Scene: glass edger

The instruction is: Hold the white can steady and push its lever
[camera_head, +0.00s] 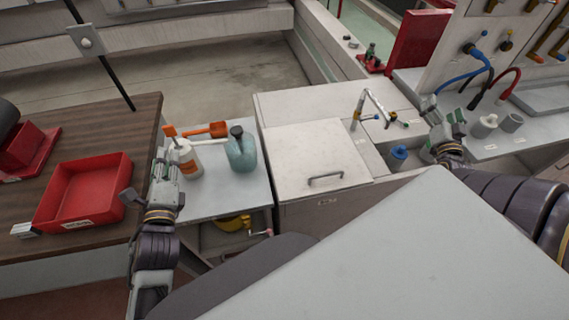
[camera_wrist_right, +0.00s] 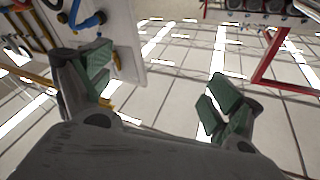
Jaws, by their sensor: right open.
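The white can (camera_head: 190,162), with an orange label and an orange top, stands upright on the grey side table (camera_head: 222,200). Its lever cannot be made out clearly. My left gripper (camera_head: 167,162) is just left of the can, close beside it and partly overlapping it in the head view. Whether its fingers touch the can, or how far apart they are, is unclear. My right gripper (camera_head: 443,115) is open and empty, far right of the can near the sink; its spread fingers also show in the right wrist view (camera_wrist_right: 158,92).
A blue-green jug (camera_head: 241,152) stands right of the can, with an orange scoop (camera_head: 217,129) behind. A red tray (camera_head: 84,190) lies on the wooden table at left. A white cabinet lid (camera_head: 312,160) and a faucet (camera_head: 374,100) lie toward my right arm.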

